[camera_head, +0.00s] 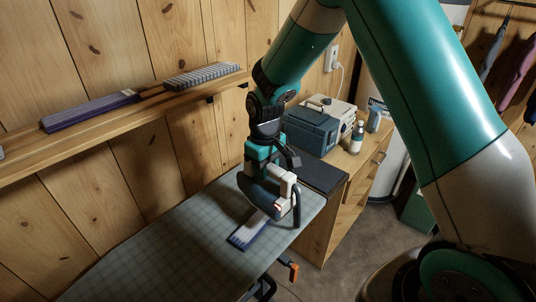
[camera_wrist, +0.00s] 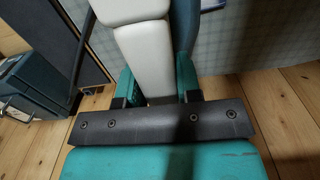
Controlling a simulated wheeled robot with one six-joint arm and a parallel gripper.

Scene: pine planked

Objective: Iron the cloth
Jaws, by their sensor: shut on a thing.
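My gripper (camera_head: 272,165) is shut on the light handle of an iron (camera_head: 262,198) with a dark blue body. In the wrist view, my gripper's two teal fingers (camera_wrist: 156,88) stand on either side of the white handle (camera_wrist: 145,55). A blue cloth with a pale part (camera_head: 247,232) lies on the checked grey-green ironing board (camera_head: 180,245), near its right end. The iron is over the cloth's upper right part and hides some of it. I cannot tell whether its sole touches the cloth.
A dark flat panel (camera_head: 318,172) lies on the wooden cabinet beyond the board. A blue box (camera_head: 310,130), a pale case (camera_head: 335,108) and a bottle (camera_head: 356,138) stand behind it. A wall shelf (camera_head: 150,110) holds folded textiles. The board's left part is clear.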

